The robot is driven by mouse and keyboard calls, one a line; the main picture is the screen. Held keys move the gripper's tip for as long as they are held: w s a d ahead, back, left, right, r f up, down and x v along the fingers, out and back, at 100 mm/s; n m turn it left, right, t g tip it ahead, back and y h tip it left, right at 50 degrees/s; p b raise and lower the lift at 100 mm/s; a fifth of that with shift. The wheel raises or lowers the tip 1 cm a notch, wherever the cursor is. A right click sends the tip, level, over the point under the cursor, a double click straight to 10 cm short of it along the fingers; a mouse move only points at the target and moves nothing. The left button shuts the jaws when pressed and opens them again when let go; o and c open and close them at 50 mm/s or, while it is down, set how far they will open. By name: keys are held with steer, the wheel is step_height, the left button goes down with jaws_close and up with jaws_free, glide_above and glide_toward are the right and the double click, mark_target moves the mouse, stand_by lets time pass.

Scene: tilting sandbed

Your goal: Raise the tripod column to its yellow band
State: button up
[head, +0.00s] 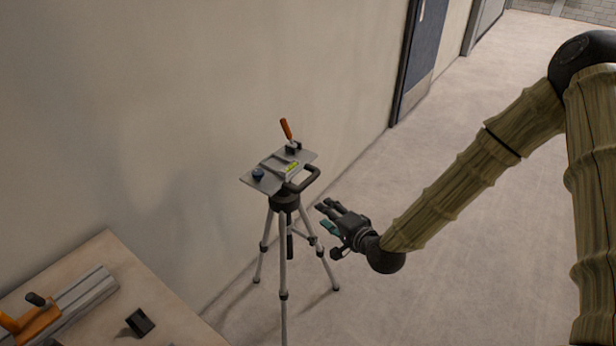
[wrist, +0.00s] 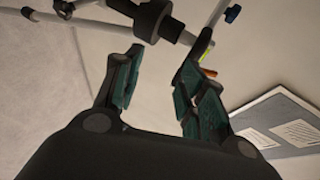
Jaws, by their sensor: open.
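A grey tripod (head: 283,250) stands on the floor by the wall, its legs spread. A black looped handle (head: 306,181) is at the plate's right side. I cannot make out a yellow band on the column. My gripper (head: 325,215) is open and empty, just right of the tripod and below the plate. In the wrist view, the tripod's black collar (wrist: 153,20) lies beyond the open fingers (wrist: 160,65), apart from them.
A table (head: 105,260) at the lower left holds a grey rail (head: 85,291) with an orange part (head: 38,322) and a small black block (head: 140,322). The wall is close behind the tripod. The floor to the right is clear. A dark door (head: 424,45) is farther back.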

steer(key=t, duration=0.1)
glide_toward(310, 183)
steer(key=shift+m, duration=0.4)
steer(key=p+x, duration=0.3)
steer(key=x, duration=0.8)
steer(key=shift+c, duration=0.2)
jaws_close()
